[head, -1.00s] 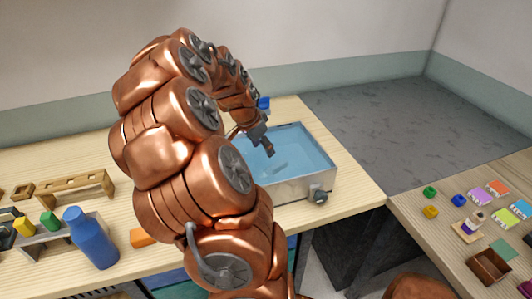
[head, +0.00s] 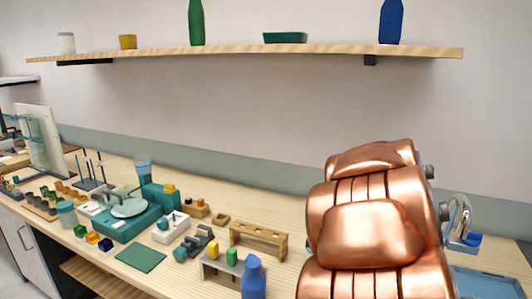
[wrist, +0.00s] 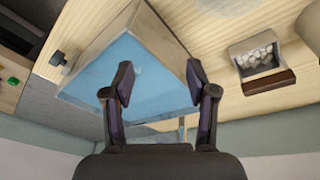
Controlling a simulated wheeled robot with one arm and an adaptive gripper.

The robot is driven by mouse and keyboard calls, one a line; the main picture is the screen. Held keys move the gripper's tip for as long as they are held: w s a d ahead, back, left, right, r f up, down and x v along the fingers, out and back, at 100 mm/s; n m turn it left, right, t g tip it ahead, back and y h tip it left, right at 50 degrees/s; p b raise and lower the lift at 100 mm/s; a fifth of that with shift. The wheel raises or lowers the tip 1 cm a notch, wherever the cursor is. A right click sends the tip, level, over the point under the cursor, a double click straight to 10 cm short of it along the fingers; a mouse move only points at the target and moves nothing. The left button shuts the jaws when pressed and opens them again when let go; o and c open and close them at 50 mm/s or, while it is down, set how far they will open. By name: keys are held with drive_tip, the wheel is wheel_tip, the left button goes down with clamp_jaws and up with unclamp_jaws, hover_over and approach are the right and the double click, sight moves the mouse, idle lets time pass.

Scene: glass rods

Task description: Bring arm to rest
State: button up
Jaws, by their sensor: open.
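My copper arm (head: 375,225) fills the right side of the head view and hides much of the bench there. My gripper (wrist: 161,88) shows in the wrist view with its two dark fingers spread apart and nothing between them. A corner of the basin also shows at the lower right of the head view (head: 490,284). The fingertips do not show clearly in the head view.
A wooden shelf (head: 250,51) with bottles and small containers runs along the wall. The bench at left holds a teal device (head: 125,222), a green mat (head: 141,258), a wooden rack (head: 258,240) and a blue bottle (head: 254,279). A small box of pale pieces (wrist: 260,62) sits beside the basin.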

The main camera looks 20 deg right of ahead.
drive_tip(key=s+a+n+y, duration=0.2)
drive_tip(key=a+n, duration=0.6)
drive_tip(key=a, duration=1)
drive_tip(key=s+a+n+g, duration=0.1)
drive_tip(key=s+a+n, duration=0.7)
drive_tip(key=a, duration=0.3)
drive_tip(key=shift+s+a+f+n+y, duration=0.3)
drive_tip(key=shift+s+a+f+n, duration=0.05)
drive_tip(key=shift+s+f+n, duration=0.05)
